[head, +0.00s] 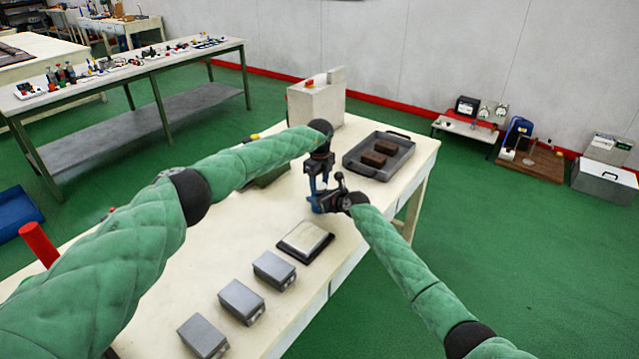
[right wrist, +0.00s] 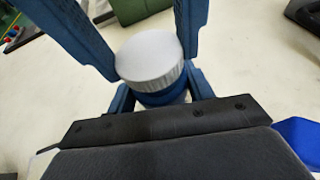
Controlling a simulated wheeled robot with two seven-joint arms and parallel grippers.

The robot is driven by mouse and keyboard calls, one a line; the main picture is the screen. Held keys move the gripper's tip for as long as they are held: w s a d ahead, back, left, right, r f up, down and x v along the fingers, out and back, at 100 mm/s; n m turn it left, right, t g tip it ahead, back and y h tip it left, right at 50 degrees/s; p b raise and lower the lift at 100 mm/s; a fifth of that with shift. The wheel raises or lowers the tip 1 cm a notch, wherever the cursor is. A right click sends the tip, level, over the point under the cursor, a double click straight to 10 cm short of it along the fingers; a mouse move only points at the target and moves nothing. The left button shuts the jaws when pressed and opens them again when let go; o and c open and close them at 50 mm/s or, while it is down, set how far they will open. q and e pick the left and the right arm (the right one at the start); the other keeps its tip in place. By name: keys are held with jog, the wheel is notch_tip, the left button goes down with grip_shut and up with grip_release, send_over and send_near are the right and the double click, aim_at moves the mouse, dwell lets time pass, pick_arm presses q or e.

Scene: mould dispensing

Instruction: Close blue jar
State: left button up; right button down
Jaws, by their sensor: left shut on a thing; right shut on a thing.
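The blue jar (right wrist: 163,98) stands upright in the right wrist view, with a pale grey ribbed lid (right wrist: 150,57) on top of it. My right gripper (right wrist: 161,100) is shut around the jar body from the side. My left gripper (right wrist: 146,48) comes down from above, its long blue fingers on both sides of the lid, shut on it. In the head view my left gripper (head: 319,188) points down and meets my right gripper (head: 325,202) over the table; the jar is mostly hidden there. I cannot tell how tightly the lid sits.
On the table (head: 200,240), a dark tray (head: 352,166) with brown blocks (head: 373,159) lies behind the grippers. A flat framed mould (head: 305,241) lies in front, with grey boxes (head: 242,300) in a row near the front edge. A grey machine (head: 316,103) stands at the back.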

pick_arm(q)
jog(key=m, duration=0.4)
jog(key=shift+w+a+r, duration=0.1)
jog(key=m, duration=0.5)
jog(key=o, duration=1.1)
jog(key=shift+r, duration=2.2)
jog(key=shift+c, duration=0.5)
